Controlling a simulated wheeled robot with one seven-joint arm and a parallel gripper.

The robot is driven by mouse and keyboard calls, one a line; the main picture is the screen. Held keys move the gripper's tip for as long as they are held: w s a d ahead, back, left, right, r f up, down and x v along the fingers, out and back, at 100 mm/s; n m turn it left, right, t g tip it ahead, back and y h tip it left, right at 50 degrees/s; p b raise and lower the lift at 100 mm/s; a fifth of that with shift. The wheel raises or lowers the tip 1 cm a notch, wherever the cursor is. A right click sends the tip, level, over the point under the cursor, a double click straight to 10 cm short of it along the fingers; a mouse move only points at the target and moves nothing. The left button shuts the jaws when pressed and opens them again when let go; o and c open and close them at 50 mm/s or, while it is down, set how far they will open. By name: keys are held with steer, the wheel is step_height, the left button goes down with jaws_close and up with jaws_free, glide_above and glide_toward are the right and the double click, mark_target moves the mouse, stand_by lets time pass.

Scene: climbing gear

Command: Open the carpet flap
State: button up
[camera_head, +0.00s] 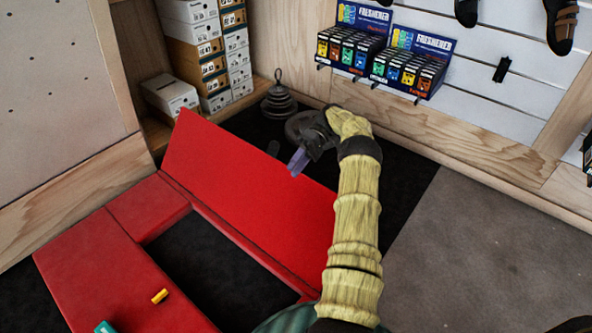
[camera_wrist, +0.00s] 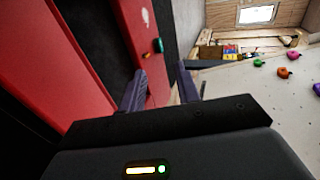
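The red carpet flap (camera_head: 245,185) stands raised and tilted along one side of the red mat (camera_head: 115,260) in the head view. A dark rectangular opening (camera_head: 215,262) lies uncovered beside it. My gripper (camera_head: 296,163) is at the flap's upper edge, towards its right part; I cannot tell whether it touches the flap. In the wrist view my gripper's two fingers (camera_wrist: 160,88) are apart with nothing held between them. Red panels (camera_wrist: 55,65) fill the left of that view, with dark gaps between them.
A small yellow piece (camera_head: 160,296) and a teal piece (camera_head: 104,327) lie on the mat. A stacked weight (camera_head: 278,100) stands by the wall behind, near shoe boxes (camera_head: 210,50). Freshener displays (camera_head: 410,62) hang on the slatted wall. Grey floor (camera_head: 480,250) is clear at right.

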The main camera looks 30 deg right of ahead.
steer(key=shift+c, duration=0.2)
steer(key=shift+r, duration=0.1)
steer(key=c, duration=0.3)
steer(key=shift+w+a+r, duration=0.2)
steer(key=shift+a, duration=0.1)
jaws_close()
steer(key=s+a+r+m+h+p, duration=0.1)
steer(key=a+r+h+p, duration=0.3)
steer(key=a, duration=0.4)
steer(key=s+a+r+m+h+p, duration=0.15)
steer(key=a+r+h, duration=0.3)
steer(key=a, duration=0.45)
steer(key=s+a+r+t+h+p, duration=0.2)
steer(key=s+r, duration=0.3)
steer(key=s, duration=0.3)
steer(key=s+a+r+m+t+h+p, duration=0.1)
steer(key=s+a+r+t+h+p, duration=0.1)
steer(key=s, duration=0.7)
step_height(320, 180, up, 4)
steer(key=a+t+p, duration=0.1)
steer(key=t+p, duration=0.1)
steer(key=shift+s+a+f+t, duration=0.2)
steer(key=shift+a+t, duration=0.2)
steer(key=shift+a, duration=0.15)
